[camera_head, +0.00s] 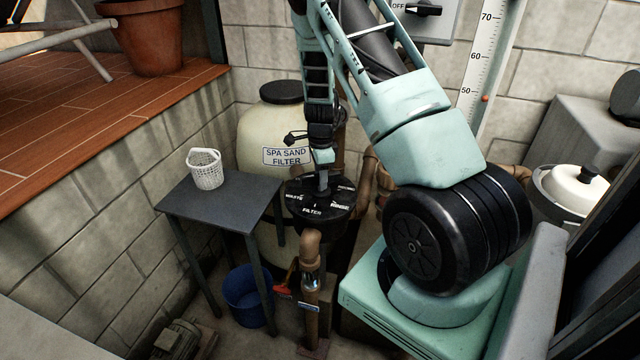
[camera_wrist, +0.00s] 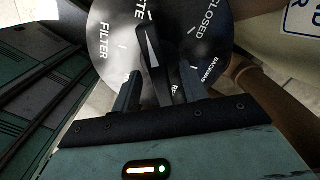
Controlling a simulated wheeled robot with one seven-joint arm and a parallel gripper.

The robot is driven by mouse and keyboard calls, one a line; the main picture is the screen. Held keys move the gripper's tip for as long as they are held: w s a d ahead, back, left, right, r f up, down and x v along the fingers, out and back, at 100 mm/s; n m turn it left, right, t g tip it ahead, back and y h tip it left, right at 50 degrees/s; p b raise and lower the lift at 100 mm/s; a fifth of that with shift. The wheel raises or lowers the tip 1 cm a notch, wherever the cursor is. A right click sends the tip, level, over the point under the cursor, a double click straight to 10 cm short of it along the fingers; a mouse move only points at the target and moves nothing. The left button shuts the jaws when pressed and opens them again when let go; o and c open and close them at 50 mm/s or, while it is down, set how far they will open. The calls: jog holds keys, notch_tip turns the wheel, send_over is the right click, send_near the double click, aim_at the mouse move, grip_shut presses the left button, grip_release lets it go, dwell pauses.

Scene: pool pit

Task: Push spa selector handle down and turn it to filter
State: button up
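The spa selector valve (camera_head: 340,209) is a black round plate with white labels, in front of the spa sand filter tank. FILTER faces the near side in the head view, with WASTE to its left and RINSE to its right. In the wrist view, the dark handle (camera_wrist: 151,52) has a pale pointer mark, and its far end lies near the WASTE lettering; FILTER is to the left. My gripper (camera_wrist: 160,88) reaches over the plate with its fingers apart, one on each side of the handle. A gap shows on the right; contact on the left is unclear. Handle height is unclear.
The cream filter tank (camera_head: 259,132) stands behind the valve. A grey table (camera_head: 215,207) with a white basket (camera_head: 206,170) is to the left. A blue bucket (camera_head: 244,297) stands below it. A brown pipe (camera_head: 311,262) drops in front of the valve.

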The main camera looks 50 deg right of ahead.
dwell(0.3)
notch_tip(320, 180, up, 7)
jog(key=p, duration=0.5)
jog(key=shift+r+p, duration=0.15)
jog(key=shift+p, duration=0.25)
jog(key=shift+f, duration=0.2)
